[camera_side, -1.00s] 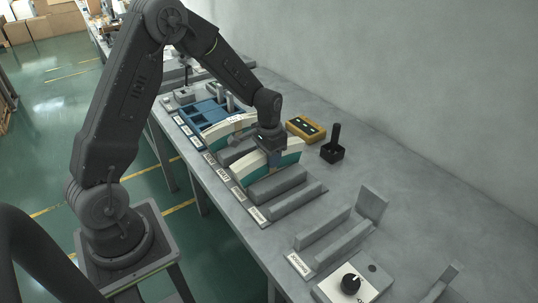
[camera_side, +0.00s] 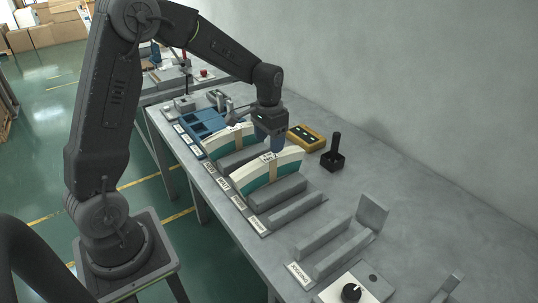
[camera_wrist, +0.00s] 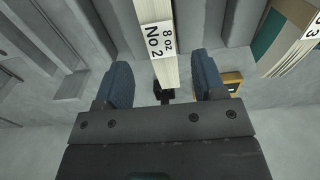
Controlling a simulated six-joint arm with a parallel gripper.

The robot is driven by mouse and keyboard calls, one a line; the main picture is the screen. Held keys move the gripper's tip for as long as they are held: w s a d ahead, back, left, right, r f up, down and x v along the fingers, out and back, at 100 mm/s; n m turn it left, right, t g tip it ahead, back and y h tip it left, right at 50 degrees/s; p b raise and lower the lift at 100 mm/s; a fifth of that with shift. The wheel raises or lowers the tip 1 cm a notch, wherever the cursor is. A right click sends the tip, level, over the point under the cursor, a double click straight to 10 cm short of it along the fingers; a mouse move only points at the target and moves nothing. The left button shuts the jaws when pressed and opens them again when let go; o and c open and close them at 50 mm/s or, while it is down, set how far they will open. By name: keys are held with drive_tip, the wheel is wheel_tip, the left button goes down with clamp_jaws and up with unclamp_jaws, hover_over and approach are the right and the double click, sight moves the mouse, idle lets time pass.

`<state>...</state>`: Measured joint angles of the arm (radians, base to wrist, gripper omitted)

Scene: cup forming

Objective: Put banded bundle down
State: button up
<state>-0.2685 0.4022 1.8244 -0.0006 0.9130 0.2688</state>
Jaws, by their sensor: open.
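The banded bundle (camera_side: 252,182) is a curved white and teal stack with a tan band. It stands on edge in a grey slotted holder on the bench. In the wrist view, its white top edge (camera_wrist: 168,72) carries a label reading "8 oz. No 2". My gripper (camera_side: 271,146) is just above the bundle's top edge. In the wrist view its two blue fingers (camera_wrist: 162,75) are spread, one on each side of the bundle, with visible gaps.
A second banded bundle (camera_side: 217,146) stands in the neighbouring slot. A blue tray (camera_side: 200,122) is beyond it. A yellow box (camera_side: 306,138) and a black holder with an upright handle (camera_side: 333,160) are to the right. Empty grey rails (camera_side: 343,250) stand nearer the camera.

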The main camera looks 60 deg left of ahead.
wheel_tip(320, 180, up, 3)
drive_tip(key=shift+r, duration=0.1)
drive_tip(key=s+d+r+t, duration=0.2)
drive_tip(key=s+d+r, duration=0.4)
drive_tip(key=s+r, duration=0.2)
drive_tip(key=s+d+r+t, duration=0.2)
drive_tip(key=s+d, duration=0.3)
drive_tip(key=s, duration=0.8)
drive_tip(key=shift+s+d+t, duration=0.2)
drive_tip(key=shift+s+t, duration=0.15)
drive_tip(key=shift+t, duration=0.45)
idle(0.3)
